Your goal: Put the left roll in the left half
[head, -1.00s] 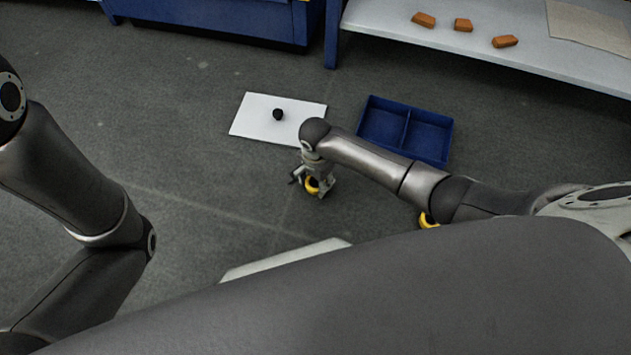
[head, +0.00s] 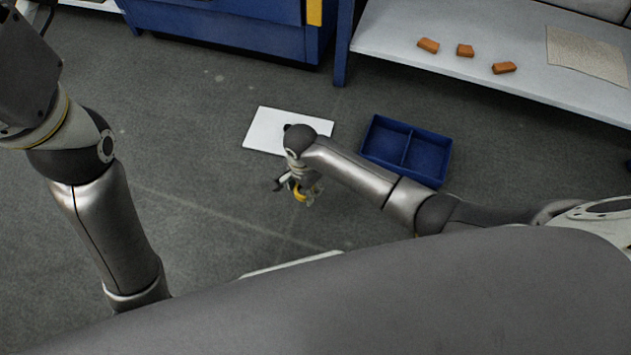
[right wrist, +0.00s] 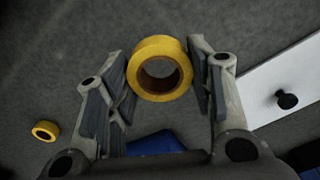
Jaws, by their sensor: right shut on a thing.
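The left roll, a yellow ring, is between the fingers of my right gripper (head: 297,188), which is shut on it. The roll (head: 300,195) shows partly in the head view, over the floor in front of the white board. In the right wrist view the held roll (right wrist: 158,45) faces the camera, its hole visible. The blue box (head: 432,179), split by a divider into left and right halves, stands to the right of the gripper; both halves look empty. A blue part of it (right wrist: 155,143) shows in the right wrist view. My left gripper is out of view.
Another yellow roll (right wrist: 39,133) lies on the floor in the right wrist view. A white board (head: 265,130) lies behind my right gripper, with a black knob (right wrist: 287,101) on it. Orange blocks (head: 465,50) sit on a grey shelf (head: 390,35) at the back.

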